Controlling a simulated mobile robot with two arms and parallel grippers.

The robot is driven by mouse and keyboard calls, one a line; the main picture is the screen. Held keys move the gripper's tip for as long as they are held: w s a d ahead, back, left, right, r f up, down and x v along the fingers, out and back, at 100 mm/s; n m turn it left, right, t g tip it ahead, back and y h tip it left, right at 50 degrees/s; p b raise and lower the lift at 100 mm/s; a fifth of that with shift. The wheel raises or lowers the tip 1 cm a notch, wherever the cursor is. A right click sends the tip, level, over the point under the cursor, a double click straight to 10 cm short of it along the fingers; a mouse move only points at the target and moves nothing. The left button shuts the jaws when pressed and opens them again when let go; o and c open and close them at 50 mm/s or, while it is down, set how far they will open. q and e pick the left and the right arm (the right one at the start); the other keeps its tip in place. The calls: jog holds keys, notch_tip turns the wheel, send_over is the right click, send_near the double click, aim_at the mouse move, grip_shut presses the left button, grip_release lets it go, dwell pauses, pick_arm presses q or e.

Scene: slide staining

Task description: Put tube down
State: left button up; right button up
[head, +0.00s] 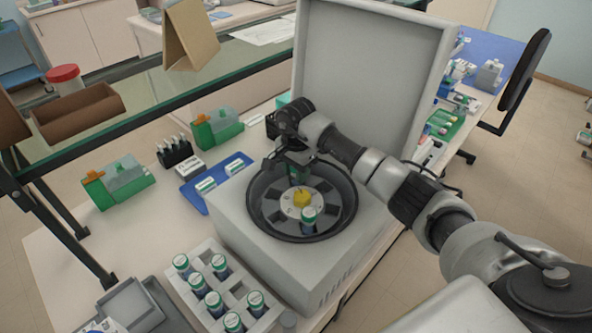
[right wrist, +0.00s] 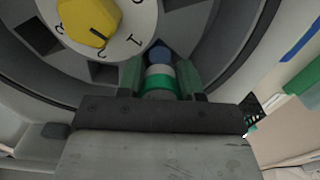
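My right gripper (head: 296,176) points down into the open centrifuge (head: 256,262), at the far side of its rotor. In the right wrist view the gripper (right wrist: 161,82) has its green-padded fingers closed on the sides of a tube (right wrist: 160,77) with a green cap, white band and blue lower end. The tube's lower end is at a rotor slot; I cannot tell how deep it sits. Another tube (head: 309,217) with a green cap stands in the near side of the rotor. The yellow rotor knob (head: 301,198) also shows in the right wrist view (right wrist: 90,20). My left gripper is not in view.
The centrifuge lid (head: 372,75) stands open behind the bowl. A grey rack (head: 192,293) with several green-capped tubes stands in front left. A blue tray (head: 190,193) and green boxes (head: 122,187) lie to the left. A glass shelf (head: 150,88) spans above.

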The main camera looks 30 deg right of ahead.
jog(key=o, duration=0.4)
jog(key=shift+r+p, duration=0.6)
jog(key=shift+p, duration=0.05)
notch_tip(320, 180, up, 11)
jog(key=b, duration=0.5)
jog(key=shift+f, duration=0.2)
jog(key=shift+r, duration=0.55)
